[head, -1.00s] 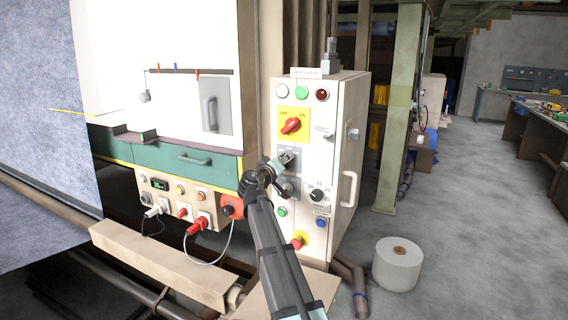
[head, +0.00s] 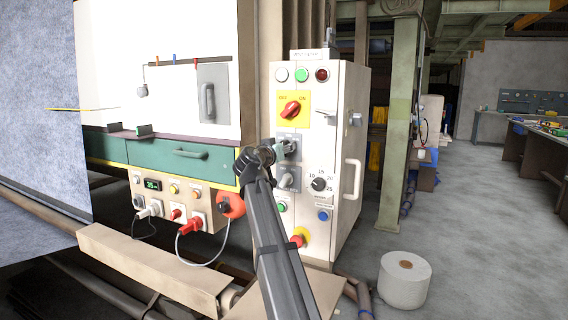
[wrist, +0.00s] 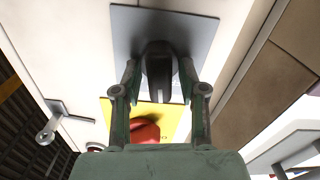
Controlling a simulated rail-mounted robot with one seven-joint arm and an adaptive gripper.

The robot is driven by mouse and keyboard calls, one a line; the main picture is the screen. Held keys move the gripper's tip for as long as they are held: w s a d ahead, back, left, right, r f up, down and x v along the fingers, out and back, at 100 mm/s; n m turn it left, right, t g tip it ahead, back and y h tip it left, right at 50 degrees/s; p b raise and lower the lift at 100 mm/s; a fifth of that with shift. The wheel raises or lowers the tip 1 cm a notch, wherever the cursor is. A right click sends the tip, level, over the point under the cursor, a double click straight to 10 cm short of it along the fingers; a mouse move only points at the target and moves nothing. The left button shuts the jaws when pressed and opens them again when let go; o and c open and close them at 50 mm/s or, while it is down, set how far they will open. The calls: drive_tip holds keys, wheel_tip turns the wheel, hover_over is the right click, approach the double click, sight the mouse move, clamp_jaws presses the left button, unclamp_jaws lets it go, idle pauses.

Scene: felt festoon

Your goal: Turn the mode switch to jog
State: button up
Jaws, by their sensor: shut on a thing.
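The control cabinet (head: 342,100) stands right of centre in the head view, with a dark switch knob on its upper grey plate (head: 285,133). In the wrist view the knob (wrist: 158,68) stands up on the grey plate (wrist: 128,35), between my fingers. My gripper (head: 285,149) is at this plate and shut on the knob; it also shows in the wrist view (wrist: 160,80). The plate's lettering is too small to read, so I cannot tell the switch's setting. My gripper hides part of it in the head view.
A red rotary switch (head: 291,109) on a yellow plate is just above. A second grey-plate switch (head: 288,179) is just below, with a dial (head: 319,184) to its right. A red mushroom button (head: 299,238) sits lower. A white roll (head: 405,279) stands on the floor at right.

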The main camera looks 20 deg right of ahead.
drive_tip(key=shift+f+m+b, duration=0.1)
drive_tip(key=shift+m+b, duration=0.7)
drive_tip(key=shift+b, duration=0.4)
drive_tip(key=o, duration=0.8)
drive_tip(key=shift+s, duration=0.1)
drive_tip(key=v, duration=1.2)
